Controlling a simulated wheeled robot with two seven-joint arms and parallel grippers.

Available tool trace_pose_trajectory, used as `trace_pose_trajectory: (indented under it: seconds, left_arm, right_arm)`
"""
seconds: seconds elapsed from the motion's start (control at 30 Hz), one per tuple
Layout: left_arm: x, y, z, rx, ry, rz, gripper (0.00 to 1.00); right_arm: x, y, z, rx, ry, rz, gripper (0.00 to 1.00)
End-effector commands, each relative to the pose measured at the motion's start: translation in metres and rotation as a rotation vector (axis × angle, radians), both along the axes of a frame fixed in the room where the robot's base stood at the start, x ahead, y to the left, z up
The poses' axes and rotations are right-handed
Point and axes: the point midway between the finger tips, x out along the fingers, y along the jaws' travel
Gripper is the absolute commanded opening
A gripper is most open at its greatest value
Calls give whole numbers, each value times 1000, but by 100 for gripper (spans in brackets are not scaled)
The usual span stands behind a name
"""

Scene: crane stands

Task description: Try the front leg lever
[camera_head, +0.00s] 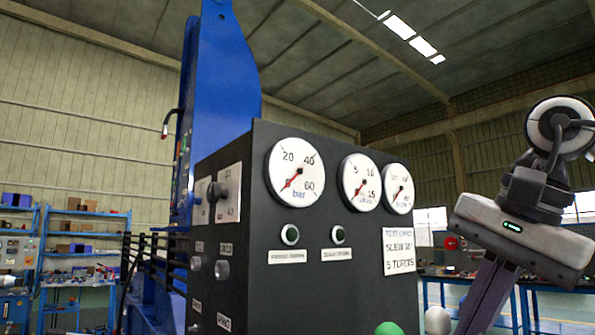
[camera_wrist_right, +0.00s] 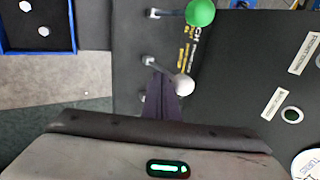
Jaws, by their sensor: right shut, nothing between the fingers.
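Two ball-topped levers show on the dark control stand. One has a green ball (camera_head: 389,329), also in the right wrist view (camera_wrist_right: 200,13); the other has a white ball (camera_head: 437,320), also in the wrist view (camera_wrist_right: 182,86). A third rod end shows partly behind my fingers in the wrist view. I cannot tell which one is the front leg lever. My right gripper (camera_head: 474,322) is shut and empty, pointing down just right of the white ball. In the wrist view its dark fingers (camera_wrist_right: 160,92) are beside the white ball; contact cannot be told. My left gripper is not in view.
The dark control stand (camera_head: 300,235) carries three round gauges, two green indicators and a white test card (camera_head: 398,250). A blue crane column (camera_head: 228,75) rises behind it. Blue shelves (camera_head: 78,225) stand far left. A blue-edged tray (camera_wrist_right: 38,48) shows in the wrist view.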

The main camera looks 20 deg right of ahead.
Motion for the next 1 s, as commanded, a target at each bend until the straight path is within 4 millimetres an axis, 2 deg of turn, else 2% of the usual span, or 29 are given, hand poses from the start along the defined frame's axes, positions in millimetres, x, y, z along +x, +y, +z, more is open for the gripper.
trace_pose_trajectory:
  seconds: [0.43,1.0]
  left_arm:
    - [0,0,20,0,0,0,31]
    - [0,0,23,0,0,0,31]
  right_arm:
    - [19,6,2,-1,1,1,0]
    - [25,7,0,0,0,0,0]
